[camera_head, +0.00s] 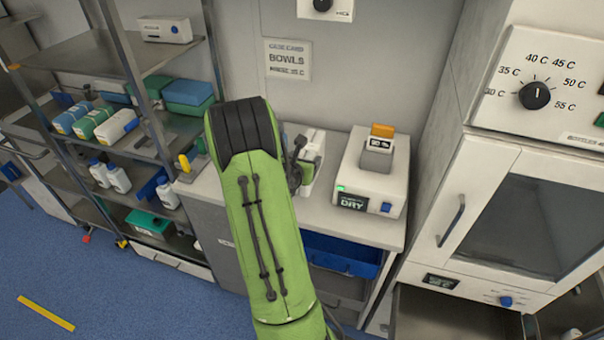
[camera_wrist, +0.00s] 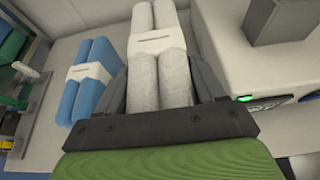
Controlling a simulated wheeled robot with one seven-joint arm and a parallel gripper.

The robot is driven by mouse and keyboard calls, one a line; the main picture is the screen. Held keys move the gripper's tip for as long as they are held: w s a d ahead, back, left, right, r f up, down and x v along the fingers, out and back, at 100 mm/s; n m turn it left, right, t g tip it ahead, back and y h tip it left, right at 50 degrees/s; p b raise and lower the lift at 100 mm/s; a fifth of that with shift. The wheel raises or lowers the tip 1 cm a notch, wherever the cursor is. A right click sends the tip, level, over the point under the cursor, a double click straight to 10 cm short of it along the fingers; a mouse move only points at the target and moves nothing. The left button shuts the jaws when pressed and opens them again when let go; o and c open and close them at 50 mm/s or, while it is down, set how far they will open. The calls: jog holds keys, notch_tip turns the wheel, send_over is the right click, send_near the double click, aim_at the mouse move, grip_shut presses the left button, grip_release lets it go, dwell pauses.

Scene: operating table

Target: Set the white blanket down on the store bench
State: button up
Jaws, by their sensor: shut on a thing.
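The white blanket (camera_wrist: 174,72), a double roll with a pale band around its middle, is between the fingers of my gripper (camera_wrist: 163,88) in the wrist view. My gripper is shut on it. The blanket is over the pale top of the store bench (camera_head: 338,221), left of the white dryer unit; whether it touches the top I cannot tell. In the head view my green arm hides most of the gripper and blanket.
A blue blanket (camera_wrist: 93,70) with a white band lies on the bench, left of the white one. The dryer unit (camera_head: 371,172) stands close on the right. A shelf rack (camera_head: 140,75) is at left and a warming cabinet (camera_head: 535,215) at right.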

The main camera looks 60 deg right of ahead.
notch_tip(320, 180, down, 6)
jog(key=shift+d+r+b, duration=0.15)
jog(key=shift+r+b, duration=0.05)
jog(key=shift+b, duration=0.7)
jog(key=shift+r, duration=0.15)
jog(key=o, duration=1)
jog(key=shift+f, duration=0.2)
jog(key=shift+c, duration=0.2)
jog(key=o, duration=0.4)
jog(key=shift+o, duration=0.2)
jog(key=shift+r, duration=0.1)
